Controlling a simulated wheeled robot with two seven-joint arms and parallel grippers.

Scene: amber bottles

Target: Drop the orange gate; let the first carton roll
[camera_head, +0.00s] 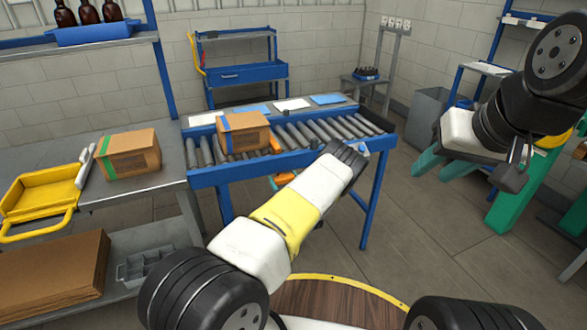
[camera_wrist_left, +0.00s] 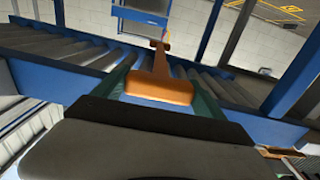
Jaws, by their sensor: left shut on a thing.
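A cardboard carton with blue tape (camera_head: 245,138) sits on the roller conveyor (camera_head: 316,131), near its left end. Another carton with green tape (camera_head: 128,160) stands on the grey bench to the left. In the left wrist view, the orange gate handle (camera_wrist_left: 160,90) lies between the green fingers of my left gripper (camera_wrist_left: 160,84), which is shut on it at the conveyor's blue side rail. Orange parts also show beside the carton and below the rail in the head view. My left arm partly hides that area. My right gripper (camera_head: 514,165) is away at the right; its jaw opening is unclear.
A yellow tray (camera_head: 40,200) lies on the bench left of the green-taped carton. A shelf with a blue bin (camera_head: 94,33) of brown bottles stands behind. Papers lie along the conveyor's far edge. A green stand (camera_head: 512,195) is below my right arm.

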